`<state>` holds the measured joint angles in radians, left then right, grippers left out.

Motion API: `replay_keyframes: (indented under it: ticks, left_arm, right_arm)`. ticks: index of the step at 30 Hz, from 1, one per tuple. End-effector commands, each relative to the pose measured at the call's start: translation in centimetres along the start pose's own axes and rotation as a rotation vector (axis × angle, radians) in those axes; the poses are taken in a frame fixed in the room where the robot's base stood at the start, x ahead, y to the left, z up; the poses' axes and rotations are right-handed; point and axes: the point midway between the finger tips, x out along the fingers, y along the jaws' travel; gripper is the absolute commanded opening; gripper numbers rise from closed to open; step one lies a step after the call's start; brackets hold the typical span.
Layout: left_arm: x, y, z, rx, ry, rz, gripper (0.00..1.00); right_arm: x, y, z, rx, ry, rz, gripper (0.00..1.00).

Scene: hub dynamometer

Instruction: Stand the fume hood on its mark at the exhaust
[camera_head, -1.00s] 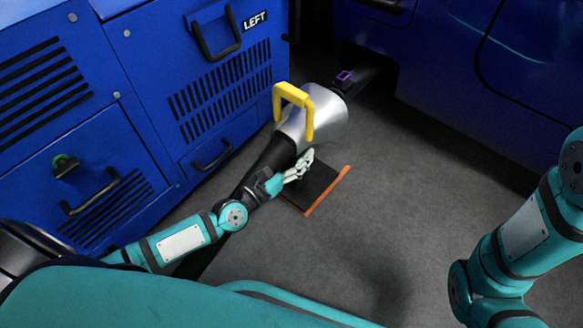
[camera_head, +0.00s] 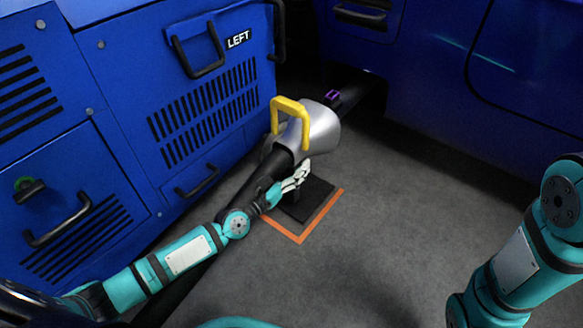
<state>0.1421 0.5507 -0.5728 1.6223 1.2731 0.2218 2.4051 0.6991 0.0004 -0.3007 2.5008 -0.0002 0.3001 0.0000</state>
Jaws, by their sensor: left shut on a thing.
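The fume hood (camera_head: 322,128) is a silver cone with a yellow handle (camera_head: 290,107), on a black hose and a black base plate (camera_head: 318,190). Its mouth points up and right toward the dark exhaust pipe (camera_head: 350,92), which has a purple ring (camera_head: 333,95). The mark (camera_head: 322,216) is an orange outline on the floor. Bare floor shows between the plate and its near and right lines; its far side is hidden. My left gripper (camera_head: 297,177) is shut on the hood's stand just below the cone; the fingers hide the grip. My right gripper is out of view.
A blue cabinet labelled LEFT (camera_head: 238,39), with handles and vents, stands close on the left. The blue vehicle body (camera_head: 440,100) is at the back right. Grey floor (camera_head: 390,220) is free to the right of the mark.

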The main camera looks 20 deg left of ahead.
Motion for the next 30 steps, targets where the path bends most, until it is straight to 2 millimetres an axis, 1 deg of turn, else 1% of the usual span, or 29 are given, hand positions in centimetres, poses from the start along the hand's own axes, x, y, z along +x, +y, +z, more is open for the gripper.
replay_keyframes:
  ticks: [1,2,6,7,14,17,20,30]
  left_arm:
    - [0.1,0.1,0.5,0.000,-0.010,0.003,0.00]
    - [-0.1,0.0,-0.2,-0.001,0.005,-0.001,0.51]
    - [-0.1,0.0,-0.1,-0.001,0.004,0.000,0.70]
    - [-0.1,0.0,-0.1,-0.001,0.004,0.000,0.71]
    - [-0.1,0.0,-0.1,0.000,0.002,0.000,0.71]
    - [-0.6,0.1,0.0,0.002,0.002,0.000,0.71]
    - [-1.9,0.0,0.0,0.003,0.005,0.000,0.71]
    - [-9.0,0.0,0.2,0.003,0.007,-0.001,0.71]
  right_arm:
    - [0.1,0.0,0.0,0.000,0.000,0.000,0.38]
    - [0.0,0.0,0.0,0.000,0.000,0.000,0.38]
    - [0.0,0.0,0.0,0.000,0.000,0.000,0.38]
    - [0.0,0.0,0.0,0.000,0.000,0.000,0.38]
    - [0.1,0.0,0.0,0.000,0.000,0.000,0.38]
    - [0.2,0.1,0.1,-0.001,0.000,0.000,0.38]
    - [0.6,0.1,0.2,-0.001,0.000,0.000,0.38]
    - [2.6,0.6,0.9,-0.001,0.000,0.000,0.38]
